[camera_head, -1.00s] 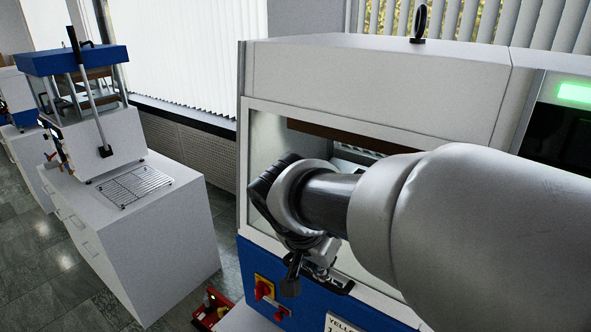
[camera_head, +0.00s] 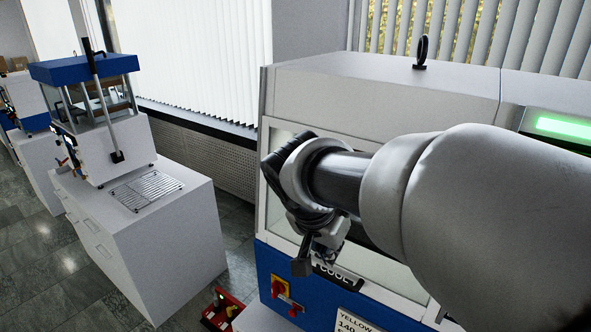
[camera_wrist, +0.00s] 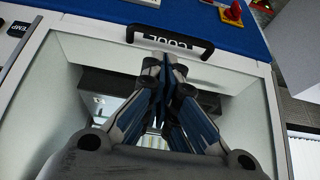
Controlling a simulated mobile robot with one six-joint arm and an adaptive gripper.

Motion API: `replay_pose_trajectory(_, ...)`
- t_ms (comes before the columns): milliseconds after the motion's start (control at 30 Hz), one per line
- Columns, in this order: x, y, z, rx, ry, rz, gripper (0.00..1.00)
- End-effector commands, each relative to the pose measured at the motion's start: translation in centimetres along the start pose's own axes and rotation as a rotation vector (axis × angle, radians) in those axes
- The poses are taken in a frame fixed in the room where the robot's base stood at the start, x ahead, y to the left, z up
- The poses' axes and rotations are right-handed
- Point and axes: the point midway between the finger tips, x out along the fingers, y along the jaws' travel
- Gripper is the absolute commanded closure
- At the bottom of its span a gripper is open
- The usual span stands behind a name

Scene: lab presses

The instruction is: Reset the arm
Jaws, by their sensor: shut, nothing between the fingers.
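My arm reaches in from the right in the head view, and my gripper (camera_head: 308,258) hangs at its end in front of the large white and blue press (camera_head: 370,88). In the wrist view my gripper (camera_wrist: 163,66) has its fingers together with nothing between them. Beyond the fingertips is the black handle labelled COOL (camera_wrist: 168,38) on the press's glass door (camera_wrist: 70,120). The fingertips overlap the handle's area in the picture; I cannot tell whether they touch it. My arm hides much of the door in the head view.
A smaller press with a blue top (camera_head: 85,66) stands on a white cabinet (camera_head: 170,235) at the left, with a wire rack (camera_head: 150,188) before it. A red and yellow switch (camera_head: 280,287) is on the blue panel. A red item (camera_head: 222,308) lies below. Tiled floor lies at left.

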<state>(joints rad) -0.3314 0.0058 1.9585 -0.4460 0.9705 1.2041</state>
Motion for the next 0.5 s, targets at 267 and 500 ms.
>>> replay_pose_trajectory(267, -1.4, 2.2, -0.2, -0.040, -0.015, -0.014, 1.00)
replay_pose_trajectory(500, -2.5, 10.6, 5.3, -0.269, -0.067, -0.111, 1.00)
